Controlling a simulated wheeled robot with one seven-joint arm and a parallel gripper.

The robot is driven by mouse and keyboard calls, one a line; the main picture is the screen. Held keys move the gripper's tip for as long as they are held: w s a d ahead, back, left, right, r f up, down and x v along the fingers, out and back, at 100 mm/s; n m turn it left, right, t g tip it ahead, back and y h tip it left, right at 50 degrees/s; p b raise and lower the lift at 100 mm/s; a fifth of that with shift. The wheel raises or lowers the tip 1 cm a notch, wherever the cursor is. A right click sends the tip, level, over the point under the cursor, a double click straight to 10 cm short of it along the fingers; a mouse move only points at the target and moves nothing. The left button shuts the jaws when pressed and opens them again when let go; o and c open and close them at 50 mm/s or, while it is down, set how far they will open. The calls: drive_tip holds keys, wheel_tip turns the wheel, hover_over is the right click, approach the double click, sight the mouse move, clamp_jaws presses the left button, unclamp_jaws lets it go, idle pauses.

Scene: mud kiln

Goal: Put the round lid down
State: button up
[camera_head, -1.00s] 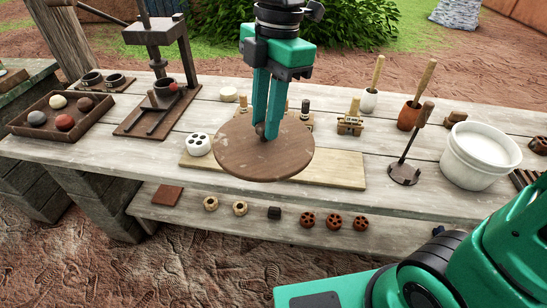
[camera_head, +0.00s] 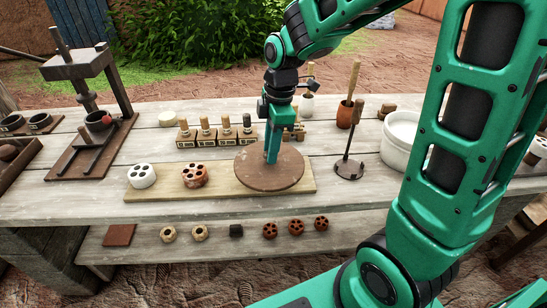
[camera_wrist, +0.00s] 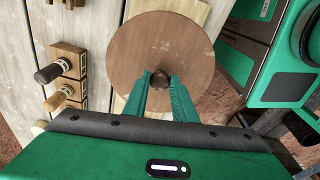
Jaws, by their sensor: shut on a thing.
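The round lid (camera_head: 286,176) is a flat brown wooden disc with a small dark knob in its middle. It lies over the right part of the pale board (camera_head: 225,190) on the table; I cannot tell whether it touches the board. My gripper (camera_head: 271,158) points down at the lid's middle with its green fingers at the knob. In the wrist view the lid (camera_wrist: 160,45) lies flat ahead of the fingers, and the knob (camera_wrist: 159,78) sits between the fingertips of my gripper (camera_wrist: 160,82). My gripper is shut on the knob.
A white holed cylinder (camera_head: 142,175) and a reddish-brown holed one (camera_head: 194,175) stand left on the board. Several wooden-handled stamps (camera_head: 206,131) stand behind. An iron stand (camera_head: 349,168) and a white tub (camera_head: 396,150) are at the right. The table's front left is clear.

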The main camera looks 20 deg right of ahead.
sight(279, 158)
drive_tip(key=shift+w+d+f, duration=0.45)
drive_tip(key=shift+d, duration=0.2)
drive_tip(key=shift+f, duration=2.05)
drive_tip(key=shift+f, duration=0.1)
drive_tip(key=o, duration=0.9)
drive_tip(key=shift+o, duration=0.2)
wheel_tip(279, 158, up, 12)
drive_tip(key=d, duration=0.1)
drive_tip(key=shift+d, duration=0.25)
